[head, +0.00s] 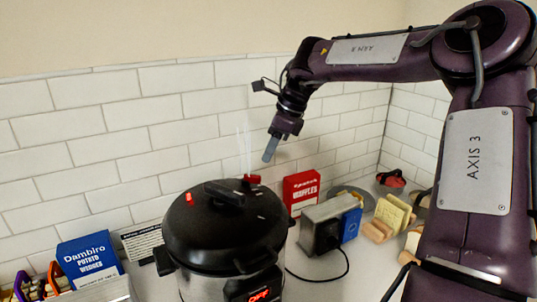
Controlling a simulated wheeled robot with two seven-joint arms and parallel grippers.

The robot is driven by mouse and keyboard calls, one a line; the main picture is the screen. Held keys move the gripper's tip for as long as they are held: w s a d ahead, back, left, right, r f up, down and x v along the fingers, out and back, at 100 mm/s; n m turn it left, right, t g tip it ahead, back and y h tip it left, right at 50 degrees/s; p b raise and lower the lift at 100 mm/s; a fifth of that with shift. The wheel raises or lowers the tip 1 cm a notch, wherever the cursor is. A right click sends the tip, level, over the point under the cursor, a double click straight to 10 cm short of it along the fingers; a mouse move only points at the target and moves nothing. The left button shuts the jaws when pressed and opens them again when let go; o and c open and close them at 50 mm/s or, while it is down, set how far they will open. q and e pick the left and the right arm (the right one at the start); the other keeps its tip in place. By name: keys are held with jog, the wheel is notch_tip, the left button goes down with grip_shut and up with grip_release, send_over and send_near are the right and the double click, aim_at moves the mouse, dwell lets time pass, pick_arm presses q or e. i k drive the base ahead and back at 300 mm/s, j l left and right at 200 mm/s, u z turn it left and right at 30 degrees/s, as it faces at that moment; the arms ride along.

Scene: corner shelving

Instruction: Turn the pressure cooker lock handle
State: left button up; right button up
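The pressure cooker (213,262) stands on the counter with its black lid (185,235) on. A raised black handle (224,193) crosses the top of the lid. A red piece (251,179) sits near the lid's back edge, with faint white steam above it. A smaller red knob (188,198) is on the left of the lid. The front panel (258,295) reads OFF in red. My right gripper (270,150) hangs above and behind the lid, apart from it, fingers pointing down. Its fingers overlap in this view, so its opening is unclear. My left gripper is out of view.
A grey toaster-like box (322,222), a blue packet (351,225) and a red box (300,192) stand right of the cooker. Bread slices (389,216) stand farther right. A blue box (90,258) is at left. A black cord (325,280) lies on the counter; a tiled wall is behind.

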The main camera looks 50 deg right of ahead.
aim_at(225, 197)
jog(key=k+j, duration=0.25)
jog(key=k, duration=0.25)
jog(key=k+j, duration=0.2)
jog(key=k, duration=0.25)
jog(key=k+j, duration=0.25)
jog(key=k, duration=0.25)
